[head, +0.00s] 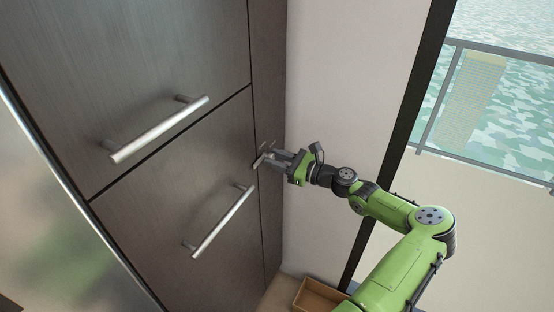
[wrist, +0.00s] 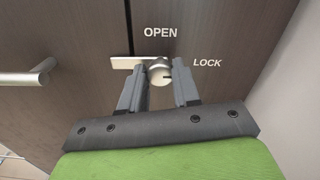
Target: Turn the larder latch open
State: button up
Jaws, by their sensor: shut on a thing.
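The larder latch is a small silver metal piece with a round knob (wrist: 159,72) and a flat bar (wrist: 126,63) that reaches left across the door gap. The word OPEN is printed above it and LOCK to its right. My gripper (wrist: 158,66) is shut on the knob, one grey finger on each side. In the head view my gripper (head: 273,159) reaches in from the right to the latch at the cabinet's narrow right panel. The fingers hide part of the latch there.
Dark wood larder doors carry bar handles: an upper one (head: 158,130) and a lower one (head: 219,222). A pale wall (head: 340,85) stands close on the right. A brown open box (head: 320,297) lies at the bottom, below my arm.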

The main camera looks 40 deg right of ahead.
jog(key=shift+n, duration=0.3)
jog(key=n, duration=0.4)
jog(key=shift+f+n+b, duration=0.15)
jog(key=shift+n+b, duration=2.9)
jog(key=shift+n, duration=3.55)
jog(key=o, duration=1.1)
jog(key=shift+c, duration=0.2)
